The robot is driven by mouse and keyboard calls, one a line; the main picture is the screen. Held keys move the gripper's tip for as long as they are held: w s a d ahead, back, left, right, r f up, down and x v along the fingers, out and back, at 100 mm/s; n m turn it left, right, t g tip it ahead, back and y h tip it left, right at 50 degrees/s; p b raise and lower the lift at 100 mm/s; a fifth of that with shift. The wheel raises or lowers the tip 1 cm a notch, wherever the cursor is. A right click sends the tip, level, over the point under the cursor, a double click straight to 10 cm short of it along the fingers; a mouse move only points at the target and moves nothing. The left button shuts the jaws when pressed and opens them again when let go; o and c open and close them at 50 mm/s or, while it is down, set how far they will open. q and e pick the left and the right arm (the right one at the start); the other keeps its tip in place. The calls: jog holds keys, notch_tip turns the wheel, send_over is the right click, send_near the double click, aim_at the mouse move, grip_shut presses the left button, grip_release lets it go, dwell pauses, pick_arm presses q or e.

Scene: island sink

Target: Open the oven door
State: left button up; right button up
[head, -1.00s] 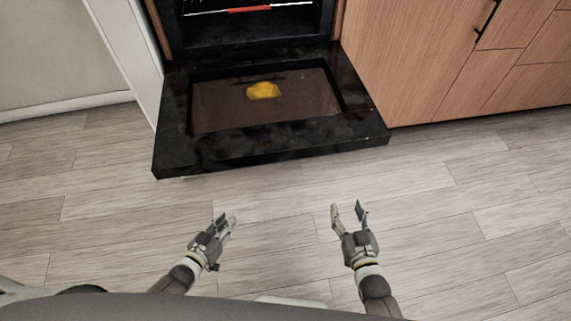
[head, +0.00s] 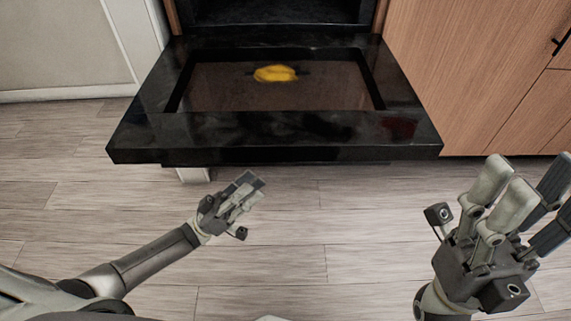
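The oven door (head: 275,135) is a black slab folded down. It lies about level in front of the dark oven cavity (head: 275,10), so the oven stands open. My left gripper (head: 246,190) is below and in front of the door's front edge, apart from it in the picture. Its fingers overlap from this angle, so its opening cannot be told. My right gripper (head: 533,190) is large in view at the lower right, right of the door. Its fingers are spread with an empty gap between them. Neither gripper touches the door visibly.
A yellow patch (head: 275,73) shows on the door's brown inner panel. Wooden cabinets (head: 460,70) with a dark handle (head: 561,43) stand right of the oven. A white wall or panel (head: 60,45) is on the left. The plank floor (head: 330,215) in front is clear.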

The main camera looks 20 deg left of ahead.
aim_at(281, 162)
pick_arm(q)
jog(key=x, duration=1)
jog(key=shift+r, duration=0.15)
jog(key=shift+c, duration=0.3)
grip_shut()
